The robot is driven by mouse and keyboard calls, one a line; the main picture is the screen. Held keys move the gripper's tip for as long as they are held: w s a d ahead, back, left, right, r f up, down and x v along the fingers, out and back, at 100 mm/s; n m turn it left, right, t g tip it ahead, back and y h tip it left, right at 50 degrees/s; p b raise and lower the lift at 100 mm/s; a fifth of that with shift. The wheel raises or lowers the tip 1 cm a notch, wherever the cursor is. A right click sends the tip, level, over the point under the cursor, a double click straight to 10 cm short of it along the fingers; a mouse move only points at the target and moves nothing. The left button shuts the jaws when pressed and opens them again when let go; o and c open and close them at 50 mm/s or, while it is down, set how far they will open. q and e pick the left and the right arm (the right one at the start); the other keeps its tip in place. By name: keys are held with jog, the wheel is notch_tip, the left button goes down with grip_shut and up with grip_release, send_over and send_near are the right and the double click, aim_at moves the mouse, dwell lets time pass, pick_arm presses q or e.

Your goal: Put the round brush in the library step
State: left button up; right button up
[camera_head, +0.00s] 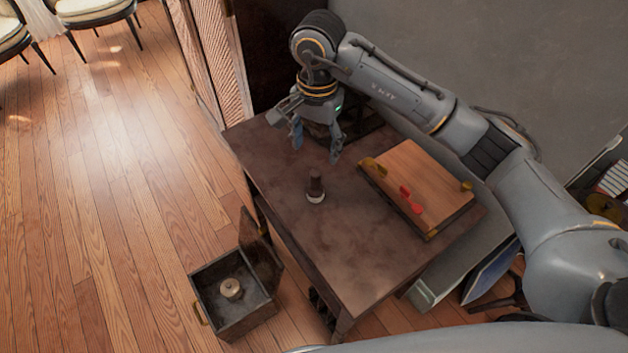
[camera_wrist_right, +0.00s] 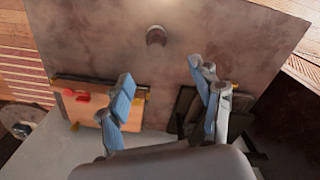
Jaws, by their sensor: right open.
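The round brush (camera_head: 316,187), with a dark upright handle and a pale base, stands on the dark table (camera_head: 270,160). In the right wrist view the brush (camera_wrist_right: 156,37) shows near the top middle, beyond the fingertips. My right gripper (camera_head: 317,143) is open and empty above the table, behind the brush and apart from it. Its two blue-grey fingers (camera_wrist_right: 160,75) are spread in the wrist view. What looks like the library step (camera_head: 205,318) is a dark box on the floor with its lid (camera_head: 262,250) raised. A small pale round object (camera_head: 231,288) lies inside it. My left gripper is not seen.
A wooden board (camera_head: 420,180) with red and brass-coloured pieces lies at the table's right side. A dark frame-like object (camera_wrist_right: 187,108) is near the right finger. Chairs (camera_head: 90,12) stand far left.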

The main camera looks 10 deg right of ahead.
aim_at(317, 170)
notch_tip(317, 170, down, 8)
jog(key=shift+d+p, duration=0.1)
jog(key=shift+p, duration=0.25)
jog(key=f, duration=0.3)
jog(key=s+f+p, duration=0.1)
jog(key=shift+a+f, duration=0.2)
jog(key=shift+f, duration=0.15)
jog(key=shift+w+f, duration=0.1)
jog(key=shift+f, duration=0.3)
jog(key=shift+c, duration=0.2)
jog(key=shift+r, duration=0.1)
grip_shut()
